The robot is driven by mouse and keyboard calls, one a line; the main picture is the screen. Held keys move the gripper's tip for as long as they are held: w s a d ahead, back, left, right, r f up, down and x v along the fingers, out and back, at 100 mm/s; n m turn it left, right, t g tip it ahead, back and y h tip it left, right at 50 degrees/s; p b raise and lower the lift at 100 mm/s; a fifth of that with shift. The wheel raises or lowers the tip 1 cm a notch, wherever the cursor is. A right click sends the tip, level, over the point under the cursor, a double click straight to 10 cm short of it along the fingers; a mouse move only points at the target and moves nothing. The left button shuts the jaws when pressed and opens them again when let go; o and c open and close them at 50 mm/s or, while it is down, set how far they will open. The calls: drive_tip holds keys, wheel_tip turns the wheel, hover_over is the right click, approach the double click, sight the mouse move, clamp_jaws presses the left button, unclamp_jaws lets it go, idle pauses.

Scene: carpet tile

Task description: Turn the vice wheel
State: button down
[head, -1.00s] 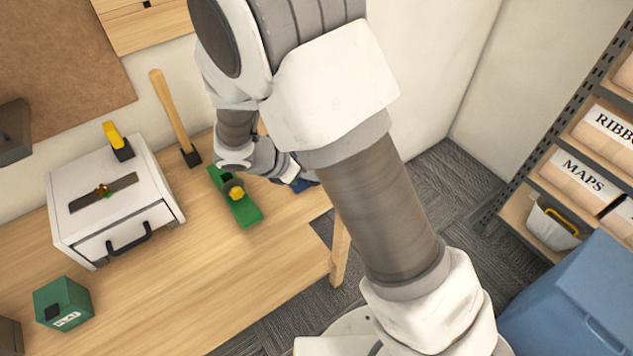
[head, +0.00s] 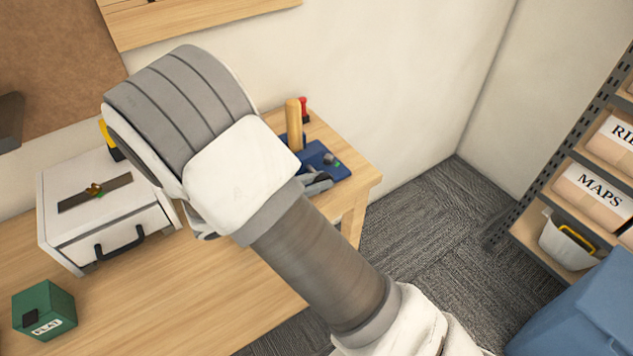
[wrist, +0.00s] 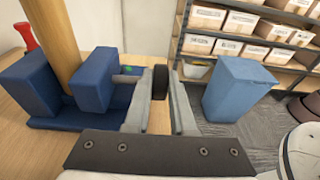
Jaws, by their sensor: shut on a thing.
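The blue vice (head: 326,162) stands on the bench near its right end. In the wrist view its blue jaws (wrist: 92,80) stand on either side of an upright wooden piece (wrist: 57,45). The black vice wheel (wrist: 161,82) is at the vice's right side, seen edge-on. My gripper (wrist: 160,72) has its two grey fingers on either side of the wheel and is shut on it. In the head view my gripper (head: 318,184) shows only partly, at the front of the vice, and the wheel is not clear there.
A red-handled tool (head: 304,108) stands behind the vice. A white drawer box (head: 110,210) and a green box (head: 45,308) are on the bench at left. A blue bin (wrist: 237,88) and a shelf rack (head: 560,150) stand at right, with carpet floor between.

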idle(0.4)
drive_tip(key=c, duration=0.8)
unclamp_jaws()
drive_tip(key=shift+o, duration=0.2)
drive_tip(key=p+v, duration=0.1)
drive_tip(key=v, duration=1.6)
drive_tip(key=shift+s+a, duration=0.15)
drive_tip(key=shift+s, duration=0.05)
